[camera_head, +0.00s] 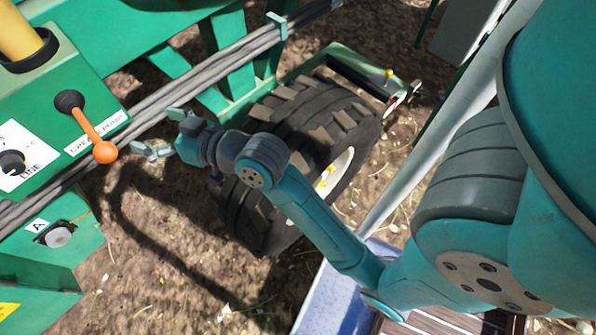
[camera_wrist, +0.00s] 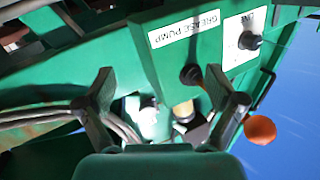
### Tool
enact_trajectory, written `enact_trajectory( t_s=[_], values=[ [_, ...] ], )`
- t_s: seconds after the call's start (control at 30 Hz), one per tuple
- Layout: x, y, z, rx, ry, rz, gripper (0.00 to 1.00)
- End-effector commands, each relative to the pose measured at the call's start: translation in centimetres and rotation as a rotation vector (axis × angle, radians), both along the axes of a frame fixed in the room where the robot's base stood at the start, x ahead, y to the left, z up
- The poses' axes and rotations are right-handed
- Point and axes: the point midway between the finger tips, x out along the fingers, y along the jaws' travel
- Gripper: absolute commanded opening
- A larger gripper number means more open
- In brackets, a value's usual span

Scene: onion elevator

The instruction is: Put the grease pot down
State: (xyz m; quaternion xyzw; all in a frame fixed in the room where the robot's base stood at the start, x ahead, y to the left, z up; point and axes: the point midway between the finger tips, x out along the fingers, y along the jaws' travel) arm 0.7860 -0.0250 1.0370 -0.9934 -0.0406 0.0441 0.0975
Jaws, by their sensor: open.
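My gripper (camera_head: 160,132) is open, with nothing visible between its fingers. In the head view it is in front of the dark cables, right of the green panel labelled GREASE PUMP. In the wrist view the two fingers of my gripper (camera_wrist: 158,75) stand wide apart. A yellow cylinder (camera_head: 18,36) rises from a black collar on the green panel; its top is cut off. It also shows in the wrist view (camera_wrist: 183,109). I cannot tell whether it is the grease pot, and no other pot is clear.
The orange-knobbed pump lever (camera_head: 104,152) juts out left of my gripper; its knob (camera_wrist: 260,130) is beside the right finger in the wrist view. A LINE knob (camera_head: 12,162) is on the panel. A large tyre (camera_head: 300,125) is at right, above bare soil (camera_head: 150,270).

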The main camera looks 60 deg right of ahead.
Motion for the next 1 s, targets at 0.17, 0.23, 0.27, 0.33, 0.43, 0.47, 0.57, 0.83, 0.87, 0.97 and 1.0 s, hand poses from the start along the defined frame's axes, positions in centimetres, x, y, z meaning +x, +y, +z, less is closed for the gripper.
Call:
enact_trajectory(
  t_s=[0.17, 0.23, 0.27, 0.33, 0.43, 0.47, 0.57, 0.83, 0.87, 0.97, 1.0],
  values=[
    [-4.1, 0.4, -5.3, 0.003, 0.041, -0.04, 0.93],
    [-5.9, 0.5, -7.0, -0.001, 0.054, -0.055, 0.93],
    [-6.7, 0.6, -7.7, -0.003, 0.058, -0.061, 0.93],
    [-8.6, 0.7, -9.2, -0.01, 0.071, -0.074, 0.93],
    [-11.4, 0.9, -11.1, -0.024, 0.089, -0.088, 0.93],
    [-12.3, 0.9, -11.6, -0.029, 0.092, -0.092, 0.93],
    [-15.4, 1.1, -13.2, -0.047, 0.108, -0.102, 0.93],
    [-24.0, 1.7, -15.7, -0.107, 0.147, -0.106, 0.93],
    [-25.0, 1.7, -15.9, -0.116, 0.151, -0.104, 0.93],
    [-28.2, 1.9, -16.1, -0.14, 0.164, -0.097, 0.93],
    [-29.4, 2.0, -16.1, -0.151, 0.168, -0.092, 0.93]
  ],
)
